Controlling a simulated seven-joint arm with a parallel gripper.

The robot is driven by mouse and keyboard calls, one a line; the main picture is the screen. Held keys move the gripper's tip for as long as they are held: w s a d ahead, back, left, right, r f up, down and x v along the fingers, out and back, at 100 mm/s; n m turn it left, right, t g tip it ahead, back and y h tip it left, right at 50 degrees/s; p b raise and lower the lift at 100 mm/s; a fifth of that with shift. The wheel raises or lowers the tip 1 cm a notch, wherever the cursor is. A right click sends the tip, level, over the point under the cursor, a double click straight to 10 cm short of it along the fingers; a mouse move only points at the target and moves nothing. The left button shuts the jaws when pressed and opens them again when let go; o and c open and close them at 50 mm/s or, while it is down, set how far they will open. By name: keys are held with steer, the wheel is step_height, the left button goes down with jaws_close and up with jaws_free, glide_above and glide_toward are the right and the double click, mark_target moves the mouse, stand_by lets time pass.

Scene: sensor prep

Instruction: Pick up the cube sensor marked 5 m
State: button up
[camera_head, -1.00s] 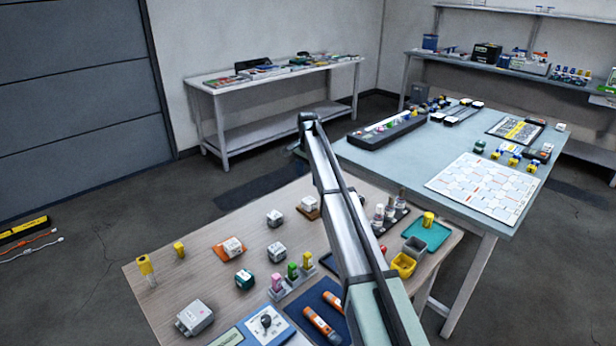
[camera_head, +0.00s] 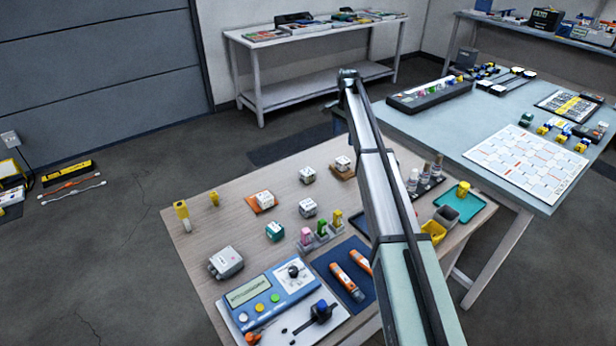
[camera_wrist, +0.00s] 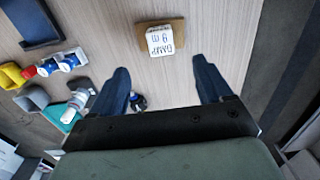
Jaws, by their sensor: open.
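In the wrist view a white cube (camera_wrist: 160,40) sits on a flat brown base (camera_wrist: 176,24). Its printed face appears to read "DAMP" with a number and "m"; the digit is hard to be sure of. My gripper (camera_wrist: 160,78) is open and empty, its two dark fingers apart on either side, short of this cube. In the head view white cubes stand on a brown base (camera_head: 343,163), on an orange base (camera_head: 264,199) and bare on the table (camera_head: 307,176), (camera_head: 307,208). A teal-sided cube (camera_head: 275,231) stands nearer. Their markings are too small to read. My gripper is not visible there.
Bottles on a dark tray (camera_head: 438,168), a teal tray (camera_head: 480,207) and yellow bin (camera_head: 433,231) lie right of my arm. The table's left rear is fairly clear.

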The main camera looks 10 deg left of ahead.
stand_by(0.3)
glide_above(306, 172)
steer(key=f, duration=0.2)
steer(key=shift+n, duration=0.3)
step_height(306, 172, down, 13)
steer(key=shift+r, duration=0.1)
steer(key=c, duration=1)
steer(key=shift+c, duration=0.2)
